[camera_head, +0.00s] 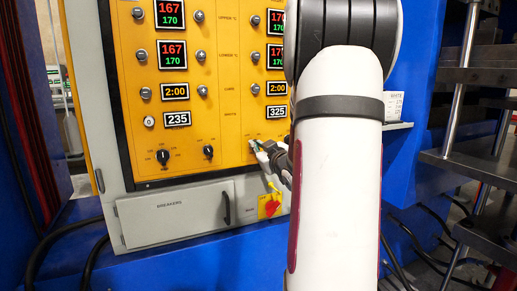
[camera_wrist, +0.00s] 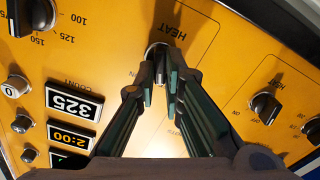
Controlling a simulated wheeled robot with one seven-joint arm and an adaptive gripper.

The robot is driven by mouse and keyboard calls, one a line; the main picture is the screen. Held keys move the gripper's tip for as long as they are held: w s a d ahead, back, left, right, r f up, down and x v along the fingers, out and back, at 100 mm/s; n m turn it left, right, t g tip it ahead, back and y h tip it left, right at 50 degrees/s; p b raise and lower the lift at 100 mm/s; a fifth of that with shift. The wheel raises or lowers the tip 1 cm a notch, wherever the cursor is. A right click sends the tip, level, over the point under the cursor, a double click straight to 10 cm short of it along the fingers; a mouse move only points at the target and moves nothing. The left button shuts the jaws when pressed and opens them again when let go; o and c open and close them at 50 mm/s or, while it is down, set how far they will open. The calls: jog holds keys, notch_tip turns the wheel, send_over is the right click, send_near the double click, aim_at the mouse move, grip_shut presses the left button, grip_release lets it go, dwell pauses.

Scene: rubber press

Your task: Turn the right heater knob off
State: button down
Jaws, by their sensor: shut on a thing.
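My gripper (camera_wrist: 160,80) is shut with its fingertips on a heater knob (camera_wrist: 157,50) on the yellow control panel. The wrist view shows the knob's rounded metallic end just beyond the fingertips, below an upside-down HEAT label. The fingers hide most of the knob, so I cannot tell its exact setting. In the head view my gripper (camera_head: 257,147) reaches the lower part of the panel (camera_head: 230,130). My white arm covers the panel's right side there.
A second black HEAT knob (camera_wrist: 265,105) and a large black dial (camera_wrist: 30,15) flank my gripper. A count display (camera_wrist: 74,103) reads 325. A red switch (camera_head: 270,206) and the grey breaker door (camera_head: 170,215) lie below.

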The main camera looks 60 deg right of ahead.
jog(key=c, duration=1.7)
grip_release()
jog(key=v, duration=1.2)
